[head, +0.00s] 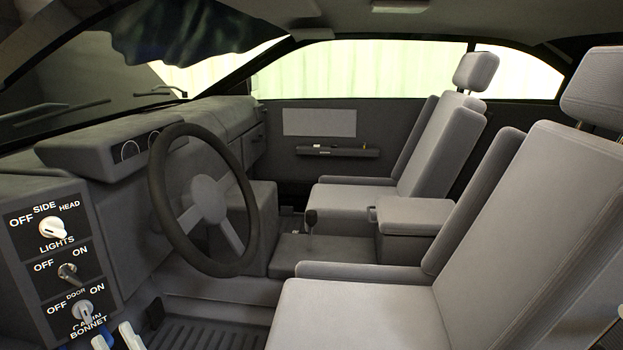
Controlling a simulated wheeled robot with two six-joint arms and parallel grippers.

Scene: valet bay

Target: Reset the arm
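My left gripper (116,340) shows only at its tips, at the bottom left edge of the head view. Two white fingertips with blue parts stand apart with a gap between them, and I see nothing held in the gap. They appear just below and right of the switch panel (65,262), near its BONNET label; I cannot tell whether they touch anything. The rest of the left arm is out of the picture. My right gripper is not in view.
The panel carries a lights knob (53,228), a toggle switch (69,273) and a cabin knob (83,310). The steering wheel (209,199) stands right of it. The near seat (355,312) fills the lower right. The footwell (205,333) floor looks clear.

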